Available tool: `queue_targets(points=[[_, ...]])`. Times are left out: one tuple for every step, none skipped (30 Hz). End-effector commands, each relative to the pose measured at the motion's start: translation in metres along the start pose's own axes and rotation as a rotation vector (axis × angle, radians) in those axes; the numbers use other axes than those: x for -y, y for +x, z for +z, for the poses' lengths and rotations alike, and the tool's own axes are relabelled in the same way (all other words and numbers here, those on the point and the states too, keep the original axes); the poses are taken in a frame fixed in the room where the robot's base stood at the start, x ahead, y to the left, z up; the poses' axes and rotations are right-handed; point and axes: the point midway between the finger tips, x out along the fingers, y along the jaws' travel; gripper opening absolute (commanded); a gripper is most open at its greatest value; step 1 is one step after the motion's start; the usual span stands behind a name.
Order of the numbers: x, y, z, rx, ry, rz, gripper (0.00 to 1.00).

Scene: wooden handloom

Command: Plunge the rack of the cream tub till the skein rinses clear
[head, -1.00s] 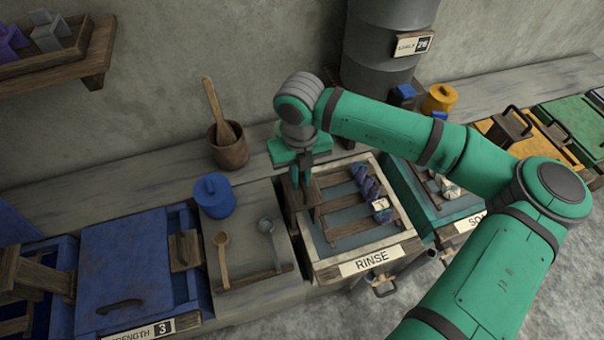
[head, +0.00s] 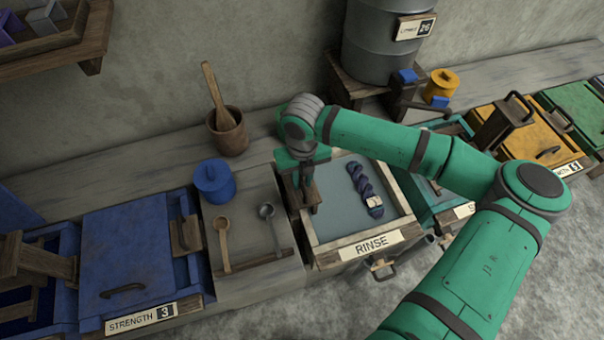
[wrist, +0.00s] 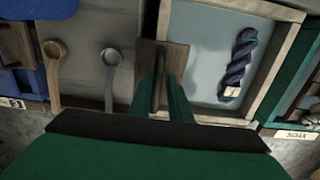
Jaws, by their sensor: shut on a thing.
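The cream tub (head: 322,258) carries a RINSE label (head: 371,244) on its front and holds grey-blue water (head: 345,215). A twisted dark blue-purple skein (head: 364,184) with a pale tag lies in the water toward the right side; it also shows in the wrist view (wrist: 238,62). The rack's slats are hidden under the water. My gripper (head: 305,186) is shut on the rack's wooden handle (wrist: 161,62) at the tub's left edge. The handle block stands low, near the rim. Whether the water is clear I cannot tell.
Left of the tub is a grey bench with a wooden ladle (head: 223,240), a metal ladle (head: 268,215) and a blue canister (head: 214,181). A blue lidded vat (head: 135,255) stands further left. A teal SOAK tub (head: 432,205) adjoins on the right.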

Motion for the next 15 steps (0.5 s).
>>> queue_targets(points=[[0.007, 0.007, -0.002, -0.012, 0.007, -0.018, 0.00], [0.006, 0.009, -0.002, -0.012, 0.005, -0.018, 0.00], [0.005, 0.013, -0.001, -0.012, 0.003, -0.018, 0.00], [0.004, 0.015, -0.001, -0.011, 0.002, -0.019, 0.00], [0.004, 0.018, -0.001, -0.012, 0.001, -0.019, 0.00], [0.004, 0.021, -0.001, -0.012, 0.000, -0.020, 0.00], [0.004, 0.024, -0.001, -0.012, 0.000, -0.020, 0.00], [0.004, 0.026, -0.001, -0.012, 0.000, -0.020, 0.00], [0.004, 0.029, 0.000, -0.011, -0.001, -0.020, 0.00], [0.004, 0.032, 0.000, -0.011, -0.001, -0.021, 0.00], [0.004, 0.034, 0.000, -0.010, -0.001, -0.021, 0.00], [0.004, 0.038, 0.000, -0.010, -0.001, -0.021, 0.00], [0.004, 0.041, -0.001, -0.011, -0.001, -0.021, 0.00], [0.004, 0.043, -0.001, -0.011, 0.000, -0.020, 0.00], [0.005, 0.046, -0.001, -0.011, 0.001, -0.020, 0.00]])
